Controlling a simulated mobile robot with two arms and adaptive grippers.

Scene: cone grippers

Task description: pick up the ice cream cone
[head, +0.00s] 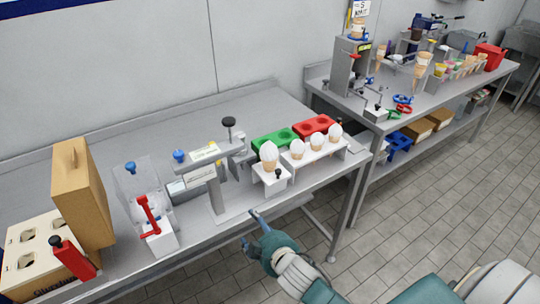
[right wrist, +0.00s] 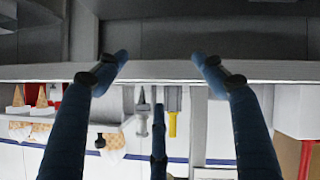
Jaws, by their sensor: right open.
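Tan cone parts (right wrist: 110,153) show there at the left. My left gripper is not in view.
A green holder (head: 272,141) and a red holder (head: 314,125) stand behind the cones. A grey press (head: 215,187) stands left of them. A brown box (head: 80,195) is at far left. A second table at the right holds more cones (head: 422,65). Floor is clear in front.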

